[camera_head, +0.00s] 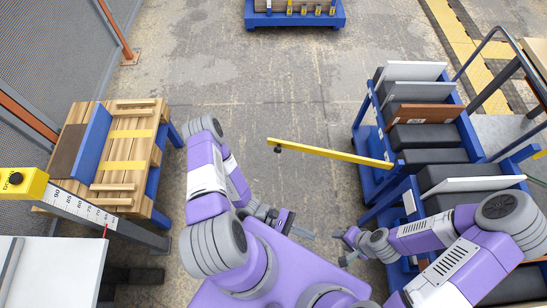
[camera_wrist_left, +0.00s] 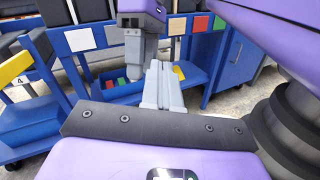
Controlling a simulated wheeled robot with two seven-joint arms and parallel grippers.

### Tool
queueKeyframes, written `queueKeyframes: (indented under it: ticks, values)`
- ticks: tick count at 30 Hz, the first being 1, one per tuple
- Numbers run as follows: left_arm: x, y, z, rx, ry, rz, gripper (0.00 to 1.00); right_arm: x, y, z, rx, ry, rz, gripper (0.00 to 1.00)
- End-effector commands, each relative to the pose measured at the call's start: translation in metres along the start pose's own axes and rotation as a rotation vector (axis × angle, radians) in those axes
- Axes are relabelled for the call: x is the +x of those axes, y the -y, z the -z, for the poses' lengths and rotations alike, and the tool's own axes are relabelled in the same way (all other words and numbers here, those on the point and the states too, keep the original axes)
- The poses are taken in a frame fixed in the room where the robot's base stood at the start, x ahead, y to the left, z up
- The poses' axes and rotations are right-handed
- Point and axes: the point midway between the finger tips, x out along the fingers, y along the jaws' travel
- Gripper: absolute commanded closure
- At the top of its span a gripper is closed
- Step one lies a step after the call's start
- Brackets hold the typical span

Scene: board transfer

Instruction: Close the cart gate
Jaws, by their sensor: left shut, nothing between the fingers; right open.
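The cart gate (camera_head: 335,153) is a yellow bar with a dark knob under its free end. It sticks out to the left from the blue cart (camera_head: 390,182) on the right, across open floor, so it stands open. My left gripper (camera_head: 294,227) is below the bar in the head view, shut and empty, apart from the bar. Its fingers also show in the left wrist view (camera_wrist_left: 160,85), with blue cart panels behind. My right gripper (camera_head: 342,248) is open and empty, left of the cart's near part and apart from the gate.
The cart holds dark blocks with white boards (camera_head: 415,71) and a brown board (camera_head: 427,113) between them. A wooden pallet (camera_head: 129,152) on a blue stand is at left, near a white table (camera_head: 60,270). A blue platform (camera_head: 262,20) is far back. The middle floor is clear.

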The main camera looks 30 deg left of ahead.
Motion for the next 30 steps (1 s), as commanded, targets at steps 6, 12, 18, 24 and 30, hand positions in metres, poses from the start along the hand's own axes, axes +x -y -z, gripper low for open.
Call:
queueKeyframes:
  ticks: [6,12,18,24,30]
  values:
    - [-0.075,-0.091,0.031,-0.125,0.050,-0.947,1.00,-0.003,0.001,0.000,0.000,0.000,0.000,0.49]
    - [-0.163,-0.094,0.067,-0.132,-0.092,-1.501,1.00,-0.004,0.001,0.000,0.000,0.000,0.000,0.49]
    - [-0.193,-0.088,0.078,-0.125,-0.169,-1.671,1.00,-0.003,0.001,0.000,0.000,0.000,0.000,0.49]
    - [-0.196,-0.115,0.084,-0.122,-0.168,-1.672,1.00,0.002,-0.001,0.000,0.000,0.000,0.000,0.49]
    - [-0.200,-0.158,0.092,-0.121,-0.167,-1.670,1.00,0.011,-0.004,0.001,0.000,0.000,0.000,0.49]
